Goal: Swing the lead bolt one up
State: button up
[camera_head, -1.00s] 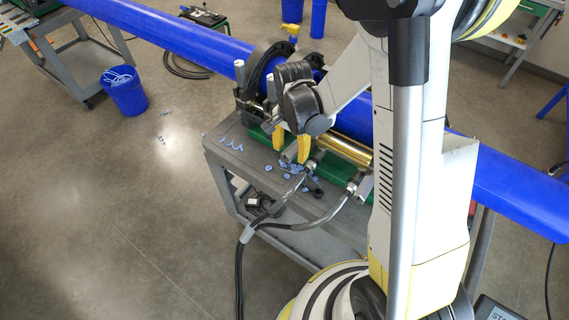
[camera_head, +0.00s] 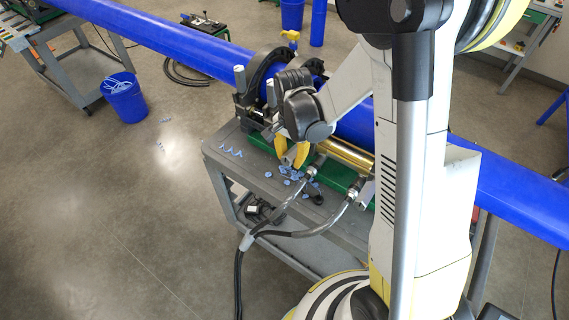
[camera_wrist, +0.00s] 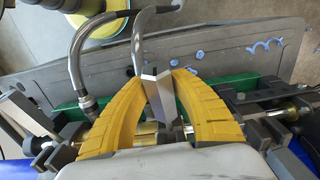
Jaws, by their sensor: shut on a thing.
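A grey faceted metal bolt, which I take for the lead bolt (camera_wrist: 158,94), lies between the two yellow fingers of my gripper (camera_wrist: 159,80) in the wrist view. The fingertips close on it from both sides. Its lower end runs down towards the clamp parts. In the head view my gripper (camera_head: 291,160) is low on the near side of the black clamp (camera_head: 262,66), above the cart. The bolt is mostly hidden there by the fingers. Two other grey bolts stand upright at the clamp, a left one (camera_head: 240,78) and a right one (camera_head: 270,92).
A long blue pipe (camera_head: 170,38) runs through the clamps on the grey cart (camera_head: 225,150). Blue shavings (camera_head: 287,172) lie on the cart top. A blue bucket (camera_head: 125,100) stands on the floor.

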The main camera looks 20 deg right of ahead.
aim_at(294, 150)
jog(key=shift+w+d+r+p, duration=0.15)
jog(key=shift+r+p, duration=0.15)
jog(key=shift+r, duration=0.4)
jog(key=shift+w+d+r+p, duration=0.15)
jog(key=shift+r+p, duration=0.15)
jog(key=shift+r, duration=0.15)
jog(key=shift+w+d+r+p, duration=0.15)
jog(key=shift+r+p, duration=0.1)
jog(key=shift+r, duration=0.15)
jog(key=shift+d+r, duration=0.1)
jog(key=shift+r, duration=0.1)
jog(key=shift+w+d+r+p, duration=0.2)
jog(key=shift+d+r+p, duration=0.15)
jog(key=shift+r+p, duration=0.25)
jog(key=shift+w+d+r, duration=0.15)
jog(key=shift+d+r, duration=0.05)
jog(key=shift+r, duration=0.25)
